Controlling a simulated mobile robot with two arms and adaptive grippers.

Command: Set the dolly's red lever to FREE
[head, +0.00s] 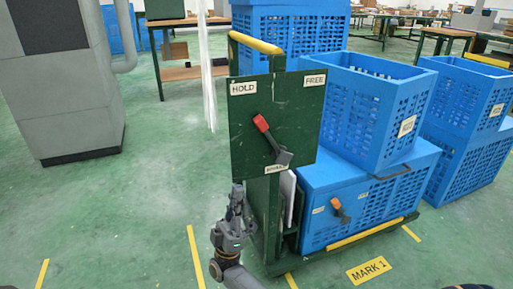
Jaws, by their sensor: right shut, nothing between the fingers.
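The dolly's green panel (245,150) stands upright under a yellow handle bar (255,43). Its HOLD label (243,88) is at the upper left and its FREE label (314,80) at the upper right. The red lever (262,124) tilts up and to the left from its dark pivot near the panel's lower right, its red tip toward the HOLD side. My right gripper (237,192) is shut and empty, pointing up just below the panel's lower left corner, apart from the lever. My left gripper is not in view.
Blue crates (375,110) are stacked on the dolly behind the panel. A small orange-tipped handle (338,208) shows on the lower crate. A MARK 1 floor label (368,270) and yellow floor lines lie nearby. A grey cabinet (75,110) stands at left; the floor between is clear.

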